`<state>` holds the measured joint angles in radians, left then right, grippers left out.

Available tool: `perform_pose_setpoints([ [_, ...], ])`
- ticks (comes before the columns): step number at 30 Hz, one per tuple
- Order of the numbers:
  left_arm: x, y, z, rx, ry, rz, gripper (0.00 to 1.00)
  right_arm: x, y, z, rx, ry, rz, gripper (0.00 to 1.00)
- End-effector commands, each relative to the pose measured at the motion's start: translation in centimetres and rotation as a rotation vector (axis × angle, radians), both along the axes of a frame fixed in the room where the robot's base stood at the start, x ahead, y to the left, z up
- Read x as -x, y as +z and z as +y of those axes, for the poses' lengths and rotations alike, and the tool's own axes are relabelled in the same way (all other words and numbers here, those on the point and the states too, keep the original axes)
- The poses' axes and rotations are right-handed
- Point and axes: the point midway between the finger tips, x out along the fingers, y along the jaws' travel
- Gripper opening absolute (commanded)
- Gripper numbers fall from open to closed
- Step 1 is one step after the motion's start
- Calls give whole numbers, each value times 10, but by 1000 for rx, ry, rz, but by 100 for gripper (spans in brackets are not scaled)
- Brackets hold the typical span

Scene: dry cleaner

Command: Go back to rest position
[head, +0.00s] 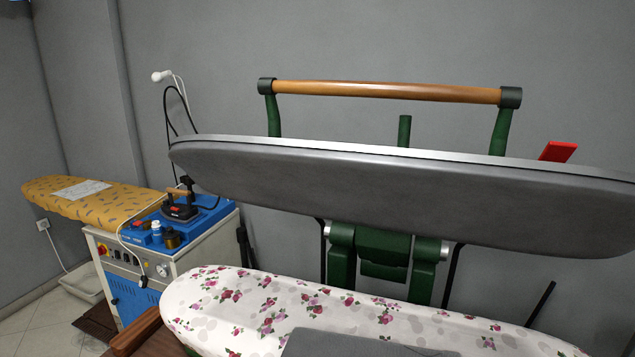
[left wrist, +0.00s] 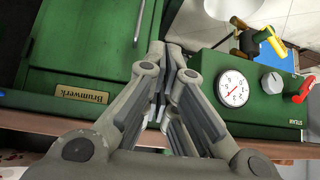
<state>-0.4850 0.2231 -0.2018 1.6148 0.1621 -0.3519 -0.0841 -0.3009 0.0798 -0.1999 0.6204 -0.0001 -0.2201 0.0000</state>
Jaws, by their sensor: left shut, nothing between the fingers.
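My left gripper (left wrist: 163,100) shows in the left wrist view with its fingers together and nothing between them. It is in front of a green machine body (left wrist: 85,60) with a "Brunswerk" plate (left wrist: 81,94). Neither gripper shows in the head view. My right gripper is in no view.
In the head view, the press's grey upper plate (head: 400,195) is raised above the floral padded board (head: 270,310), with a wooden handle bar (head: 390,91) on top. A blue ironing station (head: 160,235) stands at left. A dial gauge (left wrist: 233,88) is beside my left gripper.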

Motion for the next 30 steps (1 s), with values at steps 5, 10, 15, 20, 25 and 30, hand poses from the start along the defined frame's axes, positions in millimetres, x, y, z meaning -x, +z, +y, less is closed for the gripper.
perform_pose_setpoints([
  [5, 48, -91, 17, -50, 35, 162, 0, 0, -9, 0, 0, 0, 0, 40],
  [10, 106, -160, 29, -92, 57, 313, 0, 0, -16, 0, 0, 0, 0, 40],
  [15, 173, -213, 35, -126, 67, 463, 0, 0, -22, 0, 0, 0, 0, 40],
  [20, 224, -241, 38, -149, 66, 570, 0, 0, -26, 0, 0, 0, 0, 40],
  [25, 251, -252, 38, -160, 64, 626, 0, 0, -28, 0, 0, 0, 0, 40],
  [30, 256, -253, 38, -161, 63, 634, 0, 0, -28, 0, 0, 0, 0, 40],
])
